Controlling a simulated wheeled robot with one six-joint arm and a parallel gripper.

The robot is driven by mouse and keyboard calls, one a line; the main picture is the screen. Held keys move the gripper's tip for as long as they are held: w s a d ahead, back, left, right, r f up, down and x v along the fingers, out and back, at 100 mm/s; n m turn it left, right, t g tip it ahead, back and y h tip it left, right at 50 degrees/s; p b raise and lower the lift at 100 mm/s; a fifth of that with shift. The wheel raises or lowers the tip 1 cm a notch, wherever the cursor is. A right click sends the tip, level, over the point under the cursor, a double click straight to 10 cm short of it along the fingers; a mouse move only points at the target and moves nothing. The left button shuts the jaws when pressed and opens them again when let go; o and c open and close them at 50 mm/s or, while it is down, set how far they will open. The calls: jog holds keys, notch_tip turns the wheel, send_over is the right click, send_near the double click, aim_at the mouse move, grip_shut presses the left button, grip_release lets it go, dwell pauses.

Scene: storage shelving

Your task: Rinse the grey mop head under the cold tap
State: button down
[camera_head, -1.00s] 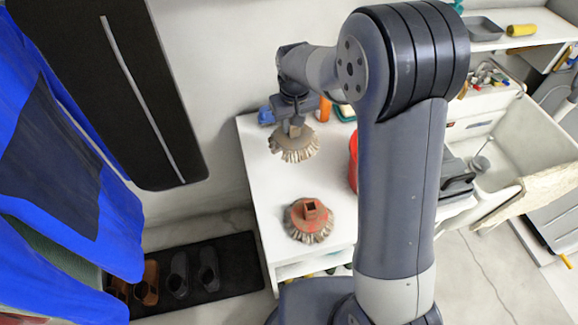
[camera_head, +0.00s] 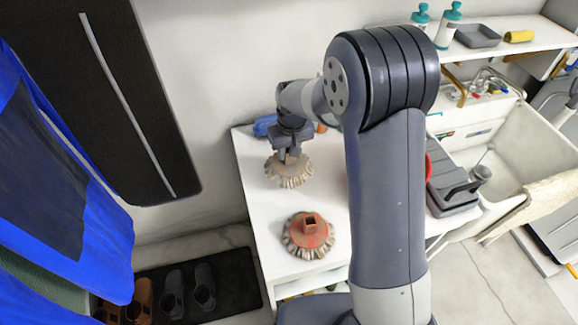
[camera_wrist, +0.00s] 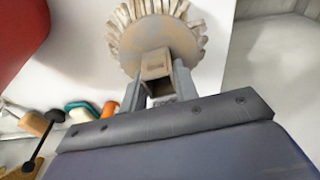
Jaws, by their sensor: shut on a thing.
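The grey mop head (camera_head: 289,174), with a pale grey-beige fringe, is at the back left of the white worktop (camera_head: 262,215). My gripper (camera_head: 291,157) is above it and shut on its square socket. In the wrist view, the fingers (camera_wrist: 162,86) flank the socket of the mop head (camera_wrist: 158,38), whose fringe fans out beyond. Whether the fringe touches the worktop is unclear. A pale sink basin (camera_head: 525,150) stands at the right.
A red mop head (camera_head: 308,236) sits nearer on the worktop. A red item (camera_head: 428,166), partly behind my arm, and a dark grey case (camera_head: 453,188) stand between it and the basin. A pale cloth (camera_head: 525,205) hangs over the basin's front. Bottles (camera_head: 448,25) stand on the back shelf.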

aim_at(289, 163)
jog(key=shift+f, duration=2.7)
jog(key=shift+f, duration=0.1)
jog(key=shift+f, duration=0.15)
jog(key=c, duration=1.1)
grip_release()
jog(key=shift+p, duration=0.3)
jog(key=r, duration=0.3)
jog(key=s+r+b, duration=0.1)
jog(key=r, duration=0.7)
jog(key=shift+s, duration=0.15)
